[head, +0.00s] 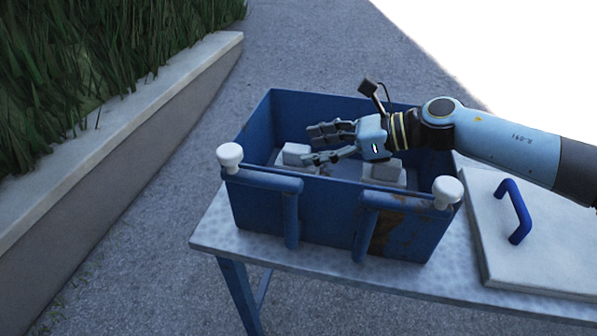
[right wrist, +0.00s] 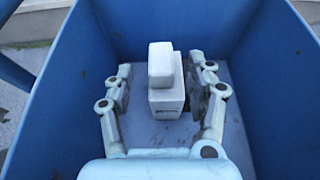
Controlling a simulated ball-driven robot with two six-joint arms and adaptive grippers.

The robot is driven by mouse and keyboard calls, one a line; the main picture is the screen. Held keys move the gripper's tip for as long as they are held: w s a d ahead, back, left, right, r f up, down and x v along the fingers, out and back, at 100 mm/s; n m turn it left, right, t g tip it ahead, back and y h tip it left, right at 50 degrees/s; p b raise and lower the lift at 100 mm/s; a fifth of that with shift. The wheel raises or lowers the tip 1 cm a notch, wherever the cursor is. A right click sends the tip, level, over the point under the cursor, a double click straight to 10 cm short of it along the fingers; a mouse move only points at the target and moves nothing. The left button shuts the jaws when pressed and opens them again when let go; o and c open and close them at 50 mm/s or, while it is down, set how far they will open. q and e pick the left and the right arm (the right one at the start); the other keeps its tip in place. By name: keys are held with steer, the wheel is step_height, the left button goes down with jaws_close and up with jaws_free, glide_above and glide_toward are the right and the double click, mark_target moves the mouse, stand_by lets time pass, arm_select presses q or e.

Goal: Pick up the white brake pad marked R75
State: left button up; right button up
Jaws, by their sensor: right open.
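A white block-shaped pad (head: 294,154) is in the left part of the blue crate (head: 330,212). In the right wrist view the white pad (right wrist: 166,98) has a narrower raised top and a small dark marking on its near face, too small to read. My right gripper (head: 311,146) is open, reaching into the crate from the right, with its fingers by this pad. In the right wrist view the two fingers (right wrist: 164,85) stand on either side of the pad, with gaps visible. My left gripper is not in view.
Another pale block (head: 382,171) is in the crate's right part, partly hidden by its front wall. The crate has high walls and white knobs at the front. It stands on a grey table (head: 330,268). A pale lid (head: 548,235) with a blue handle lies to the right.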

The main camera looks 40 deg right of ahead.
mark_target(299, 148)
steer(key=x, duration=0.4)
steer(key=shift+w+a+p, duration=0.15)
steer(key=shift+w+p, duration=0.15)
steer(key=shift+r, duration=0.1)
jaws_close()
